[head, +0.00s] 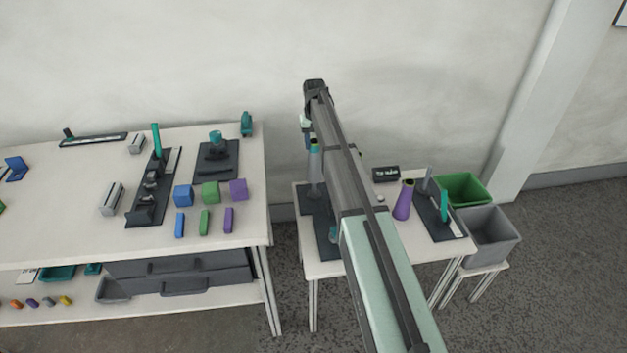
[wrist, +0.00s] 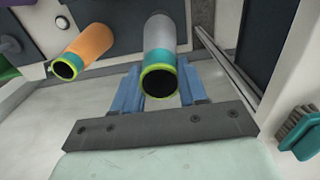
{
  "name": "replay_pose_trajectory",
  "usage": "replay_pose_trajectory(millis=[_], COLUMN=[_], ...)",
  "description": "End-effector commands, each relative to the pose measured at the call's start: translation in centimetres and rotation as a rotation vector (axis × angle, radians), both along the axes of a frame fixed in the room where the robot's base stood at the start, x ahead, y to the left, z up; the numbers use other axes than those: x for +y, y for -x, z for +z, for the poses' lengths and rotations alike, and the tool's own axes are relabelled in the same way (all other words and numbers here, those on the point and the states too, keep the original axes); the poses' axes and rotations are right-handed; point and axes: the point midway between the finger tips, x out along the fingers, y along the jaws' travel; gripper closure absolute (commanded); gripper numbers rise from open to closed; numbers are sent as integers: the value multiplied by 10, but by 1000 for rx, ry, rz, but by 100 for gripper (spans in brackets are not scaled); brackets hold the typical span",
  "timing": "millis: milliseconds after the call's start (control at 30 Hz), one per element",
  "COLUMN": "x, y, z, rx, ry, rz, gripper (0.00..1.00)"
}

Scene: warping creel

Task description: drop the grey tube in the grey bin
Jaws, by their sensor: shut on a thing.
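The grey tube (head: 315,168) stands roughly upright at the left end of the small right table in the head view, with a teal band and yellow-green rim at its top. In the wrist view the grey tube (wrist: 160,36) lies between the blue fingers of my gripper (wrist: 158,84), which is shut on it near the rim. I cannot tell whether its lower end touches anything. The grey bin (head: 493,238) is at the far right in the head view, well away from my gripper. Its inside looks empty.
A green bin (head: 462,188) stands behind the grey one. A purple cone (head: 403,200) and a dark stand with a teal peg (head: 444,206) are between tube and bins. An orange tube (wrist: 85,48) is beside the grey tube. The left table (head: 90,220) holds several blocks.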

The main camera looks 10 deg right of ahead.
Motion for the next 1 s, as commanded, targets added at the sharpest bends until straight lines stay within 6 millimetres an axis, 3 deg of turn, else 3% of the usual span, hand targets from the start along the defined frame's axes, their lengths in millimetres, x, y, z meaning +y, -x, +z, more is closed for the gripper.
replay_pose_trajectory(millis=[700,1000], x=[0,0], y=[0,0], z=[58,69], rx=[-1,0], ry=[0,0], rz=[0,0], gripper=[91,91])
